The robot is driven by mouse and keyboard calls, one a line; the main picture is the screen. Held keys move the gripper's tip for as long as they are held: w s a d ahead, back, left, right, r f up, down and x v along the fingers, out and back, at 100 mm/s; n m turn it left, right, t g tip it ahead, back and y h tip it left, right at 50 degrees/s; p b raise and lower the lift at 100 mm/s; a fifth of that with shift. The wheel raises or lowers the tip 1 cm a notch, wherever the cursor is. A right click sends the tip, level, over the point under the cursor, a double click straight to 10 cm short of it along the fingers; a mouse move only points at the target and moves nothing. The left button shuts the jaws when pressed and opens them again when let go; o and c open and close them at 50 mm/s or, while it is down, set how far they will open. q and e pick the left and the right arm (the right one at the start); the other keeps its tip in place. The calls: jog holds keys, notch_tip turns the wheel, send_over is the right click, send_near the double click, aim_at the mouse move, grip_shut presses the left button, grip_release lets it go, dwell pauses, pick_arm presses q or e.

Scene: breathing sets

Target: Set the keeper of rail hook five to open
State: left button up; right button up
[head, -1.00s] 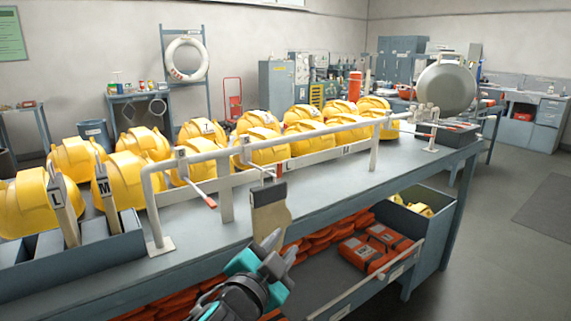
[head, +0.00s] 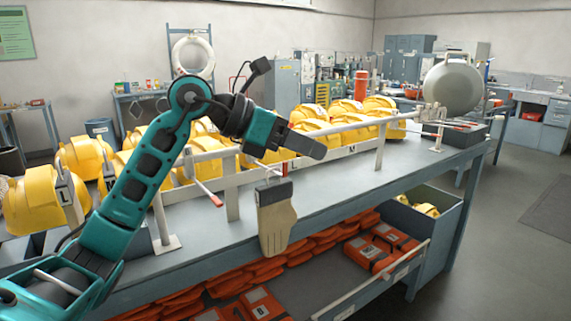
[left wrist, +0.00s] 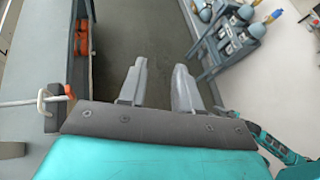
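A white rail (head: 345,125) runs along the bench with hooks on it. One long rod with a red tip (head: 208,192) sticks out from the rail toward me. To its right, a beige item with a dark top (head: 275,225) hangs below the rail. Hook numbers are not readable, so I cannot tell which is five or how its keeper stands. My left gripper (head: 308,142) is above and in front of the rail, apart from the beige item and empty. Its fingers (left wrist: 160,90) stand apart in the left wrist view, where a red-tipped rod (left wrist: 68,90) shows at left. My right gripper is out of view.
Yellow helmets (head: 85,155) line the bench behind the rail. Orange packs (head: 300,240) fill the shelf below, beside an open drawer (head: 410,235). A large grey round vessel (head: 452,85) stands at the rail's far right end. Floor at right is clear.

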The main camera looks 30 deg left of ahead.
aim_at(285, 163)
pick_arm(q)
jog(key=s+a+r+n+y, duration=0.2)
jog(key=a+y, duration=0.4)
jog(key=a, duration=0.5)
jog(key=shift+g, duration=0.4)
jog(key=p+x, duration=0.1)
jog(key=x, duration=1.2)
jog(key=shift+w+a+f, duration=0.1)
jog(key=shift+a+f, duration=0.05)
jog(key=shift+c, duration=0.3)
grip_shut()
